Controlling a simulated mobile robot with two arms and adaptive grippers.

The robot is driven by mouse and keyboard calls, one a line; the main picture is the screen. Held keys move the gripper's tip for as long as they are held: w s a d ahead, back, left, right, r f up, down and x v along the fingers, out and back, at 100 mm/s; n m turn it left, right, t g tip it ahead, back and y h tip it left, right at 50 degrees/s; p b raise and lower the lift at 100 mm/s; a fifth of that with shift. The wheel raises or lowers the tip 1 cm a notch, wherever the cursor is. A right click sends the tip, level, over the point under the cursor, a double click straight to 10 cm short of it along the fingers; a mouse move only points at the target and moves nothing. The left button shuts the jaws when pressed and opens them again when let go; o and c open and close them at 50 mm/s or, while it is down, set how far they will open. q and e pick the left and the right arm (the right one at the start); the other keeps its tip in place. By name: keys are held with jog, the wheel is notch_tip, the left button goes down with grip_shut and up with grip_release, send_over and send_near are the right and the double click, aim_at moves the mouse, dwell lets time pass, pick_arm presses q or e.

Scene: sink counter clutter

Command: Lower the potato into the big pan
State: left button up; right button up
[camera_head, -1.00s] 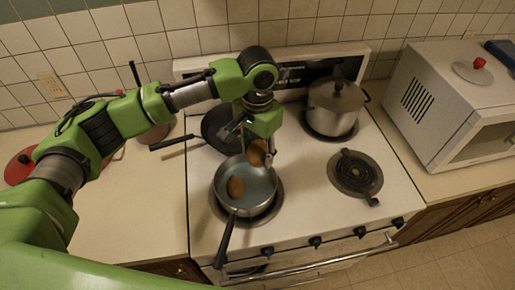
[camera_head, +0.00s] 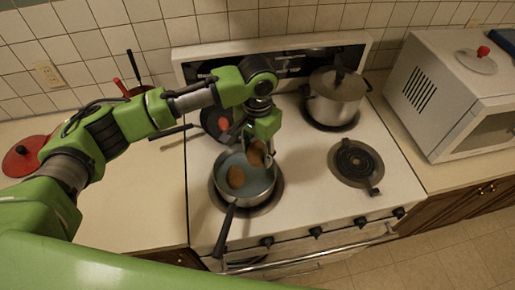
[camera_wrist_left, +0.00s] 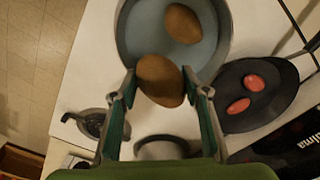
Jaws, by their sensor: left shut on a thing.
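A brown potato (camera_head: 255,155) is held between the fingers of my left gripper (camera_head: 262,150), which is shut on it. In the left wrist view the held potato (camera_wrist_left: 160,80) sits between both fingertips (camera_wrist_left: 158,82), overlapping the rim of the big pan (camera_wrist_left: 143,25). In the head view the held potato is over the back right part of the big grey pan (camera_head: 262,187). Its height above the pan floor is hard to tell. A second potato (camera_head: 236,177) lies inside the pan; it also shows in the left wrist view (camera_wrist_left: 183,23). My right gripper is out of view.
A black pan (camera_wrist_left: 274,112) with two red items (camera_wrist_left: 253,83) is behind the big pan, partly hidden by my arm in the head view. A lidded pot (camera_head: 337,97) stands at the back right. A microwave (camera_head: 455,95) is further right.

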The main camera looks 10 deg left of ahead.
aim_at(257, 161)
pick_arm(q)
jog(key=shift+f+b, duration=0.5)
jog(key=shift+f, duration=1.6)
jog(key=shift+f, duration=0.2)
jog(key=shift+f+b, duration=0.5)
jog(key=shift+f, duration=0.9)
jog(key=shift+f+b, duration=0.4)
jog(key=shift+f, duration=0.8)
dwell(0.4)
dwell(0.4)
jog(key=o, duration=1.3)
notch_tip(257, 161, up, 12)
